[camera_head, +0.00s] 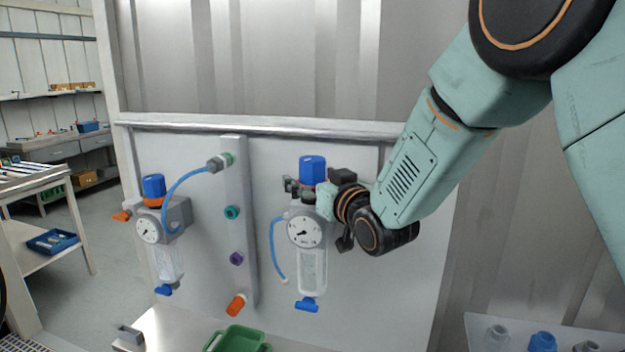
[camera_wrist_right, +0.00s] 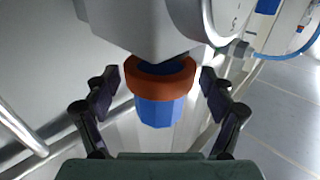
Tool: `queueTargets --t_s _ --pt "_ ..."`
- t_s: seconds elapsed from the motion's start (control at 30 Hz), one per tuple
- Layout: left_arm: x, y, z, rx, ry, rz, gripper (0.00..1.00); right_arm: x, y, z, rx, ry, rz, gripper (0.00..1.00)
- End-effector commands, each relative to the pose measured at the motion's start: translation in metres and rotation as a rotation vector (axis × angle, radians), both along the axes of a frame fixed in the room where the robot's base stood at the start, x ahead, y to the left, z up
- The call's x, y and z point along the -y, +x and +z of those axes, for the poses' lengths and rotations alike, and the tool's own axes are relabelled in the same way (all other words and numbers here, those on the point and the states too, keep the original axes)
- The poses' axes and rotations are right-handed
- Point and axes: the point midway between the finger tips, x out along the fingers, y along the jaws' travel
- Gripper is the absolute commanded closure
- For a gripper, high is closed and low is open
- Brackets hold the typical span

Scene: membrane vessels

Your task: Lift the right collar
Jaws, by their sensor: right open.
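The right vessel (camera_head: 305,235) hangs on the white panel, with a round gauge, a clear bowl and a blue cap (camera_head: 313,168) on top. In the wrist view its collar is an orange-brown ring (camera_wrist_right: 133,78) between the grey body and the blue cap (camera_wrist_right: 157,111). In the head view the collar is hidden by my right gripper (camera_head: 303,190). In the wrist view the gripper (camera_wrist_right: 159,88) is open, with one finger on each side of the collar and a visible gap on both sides. My left gripper is not in view.
A similar left vessel (camera_head: 165,258) hangs on the panel, joined by a blue hose to a grey manifold (camera_head: 235,190) with coloured ports. A loose blue hose (camera_head: 275,255) hangs beside the right vessel. A green tray (camera_head: 208,344) and several fittings (camera_head: 542,341) are below.

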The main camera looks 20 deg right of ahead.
Motion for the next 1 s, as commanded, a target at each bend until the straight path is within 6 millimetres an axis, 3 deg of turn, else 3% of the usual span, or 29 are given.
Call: queueTargets --t_s 0.23,0.37,0.8,1.0 --pt "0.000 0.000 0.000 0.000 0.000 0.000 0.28 0.000 -0.002 -0.001 -0.003 -0.001 0.000 0.17" --pt "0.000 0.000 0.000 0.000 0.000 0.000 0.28 0.003 -0.013 -0.001 -0.004 0.000 -0.001 0.17" --pt "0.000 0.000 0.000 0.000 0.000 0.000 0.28 0.017 -0.088 -0.001 -0.004 0.004 -0.001 0.17" --pt "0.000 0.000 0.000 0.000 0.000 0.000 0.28 0.022 -0.111 -0.001 -0.001 0.002 -0.001 0.17"
